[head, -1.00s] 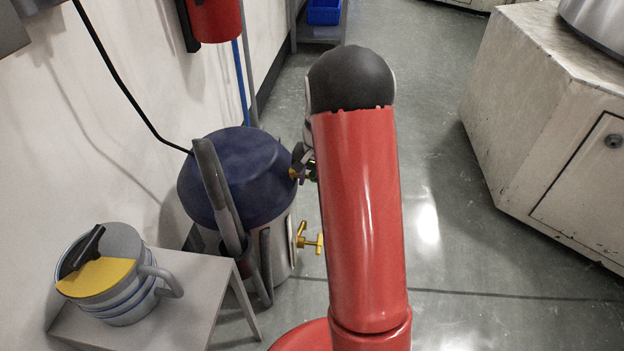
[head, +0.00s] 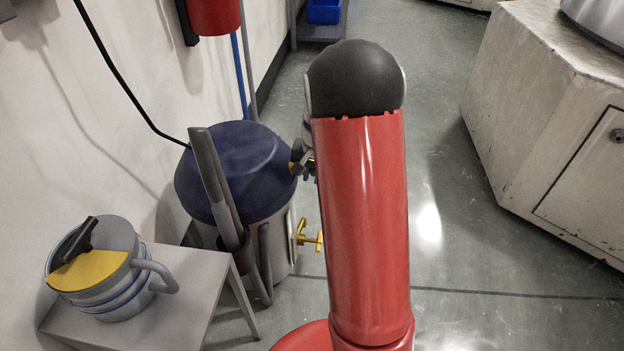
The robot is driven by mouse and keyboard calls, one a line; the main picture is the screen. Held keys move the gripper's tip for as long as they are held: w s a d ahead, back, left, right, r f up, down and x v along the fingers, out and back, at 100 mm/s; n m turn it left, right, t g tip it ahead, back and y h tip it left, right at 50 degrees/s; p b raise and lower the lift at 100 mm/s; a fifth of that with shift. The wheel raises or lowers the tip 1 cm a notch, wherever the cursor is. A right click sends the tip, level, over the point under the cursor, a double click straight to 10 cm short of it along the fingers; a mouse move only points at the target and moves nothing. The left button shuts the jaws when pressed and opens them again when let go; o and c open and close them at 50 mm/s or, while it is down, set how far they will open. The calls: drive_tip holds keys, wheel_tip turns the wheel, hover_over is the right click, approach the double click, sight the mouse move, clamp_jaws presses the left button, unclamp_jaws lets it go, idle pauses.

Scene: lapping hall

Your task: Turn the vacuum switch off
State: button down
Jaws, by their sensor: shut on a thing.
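The vacuum (head: 228,165) is a drum with a dark blue lid and a light grey body, standing by the wall left of my arm. The switch's exact position is hard to read. A yellow tap-like fitting (head: 309,236) is lower on the drum's right side, apart from the gripper.
A grey stool (head: 185,300) at lower left bears a striped pot (head: 105,270) with a yellow-and-grey lid. A grey hose wand (head: 213,180) stands before the vacuum. A large pale machine (head: 550,130) fills the right. The floor between is clear.

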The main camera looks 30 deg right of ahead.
drive_tip(key=shift+w+a+f+t+h+b, duration=0.1)
drive_tip(key=shift+f+t+h+b, duration=0.1)
drive_tip(key=shift+t+h+b, duration=1)
drive_tip(key=shift+a+f+t+h+b, duration=0.15)
drive_tip(key=shift+t+h+b, duration=0.35)
drive_tip(key=shift+t+b, duration=1.25)
drive_tip(key=shift+d+f+n+t+h+b, duration=0.1)
drive_tip(key=shift+d+n+t+h+b, duration=0.25)
drive_tip(key=shift+t+h, duration=0.45)
drive_tip(key=shift+w+t, duration=0.1)
drive_tip(key=shift+t, duration=0.35)
drive_tip(key=c, duration=1.3)
unclamp_jaws()
drive_tip(key=shift+c, duration=0.2)
